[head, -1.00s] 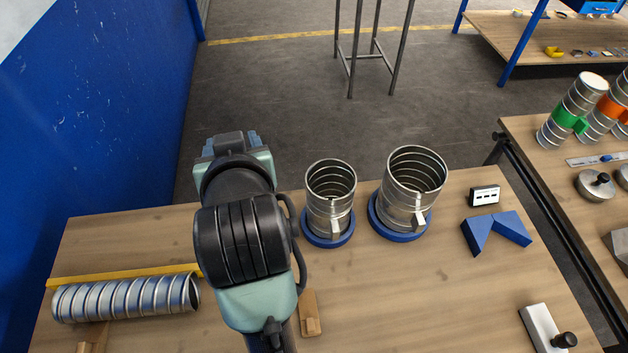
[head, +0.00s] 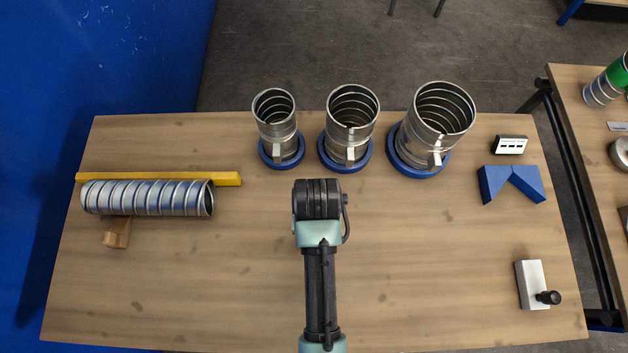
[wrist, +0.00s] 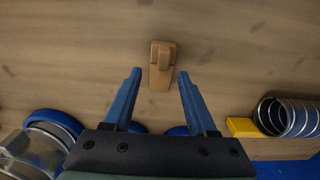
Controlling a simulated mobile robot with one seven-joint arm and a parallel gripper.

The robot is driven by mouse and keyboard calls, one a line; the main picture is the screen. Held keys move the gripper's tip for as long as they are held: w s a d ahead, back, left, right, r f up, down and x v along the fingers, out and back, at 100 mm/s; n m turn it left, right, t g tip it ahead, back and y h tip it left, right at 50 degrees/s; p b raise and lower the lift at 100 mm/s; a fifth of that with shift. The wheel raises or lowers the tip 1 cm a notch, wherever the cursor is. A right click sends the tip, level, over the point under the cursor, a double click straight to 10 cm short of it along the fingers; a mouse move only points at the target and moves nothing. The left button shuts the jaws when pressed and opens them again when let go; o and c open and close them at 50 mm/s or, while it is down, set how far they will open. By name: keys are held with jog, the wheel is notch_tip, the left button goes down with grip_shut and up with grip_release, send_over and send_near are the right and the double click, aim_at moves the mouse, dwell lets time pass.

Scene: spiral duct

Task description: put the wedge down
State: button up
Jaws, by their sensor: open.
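A light wooden wedge (wrist: 160,60) with a raised block on it rests on the tabletop in the wrist view. My gripper (wrist: 159,73) is open, its two blue fingers apart, with the wedge in line with the gap between the tips. The wedge looks apart from both fingers; how far below the tips it lies I cannot tell. In the head view my arm hides this wedge and the fingers. Another wooden wedge (head: 117,232) sits against the near side of the lying spiral duct (head: 150,198) at the left.
A yellow bar (head: 228,179) lies behind the duct. Three upright duct pieces (head: 277,122) stand in blue rings along the back. A blue V-block (head: 511,184), a small white-faced box (head: 510,145) and a black-knobbed block (head: 532,285) are at the right. The front tabletop is largely clear.

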jog(key=shift+s+f+p, duration=0.1)
jog(key=shift+f+p, duration=0.25)
jog(key=shift+f, duration=0.25)
jog(key=shift+a+f+p, duration=0.2)
jog(key=shift+f+p, duration=0.2)
jog(key=shift+f, duration=1.65)
grip_shut()
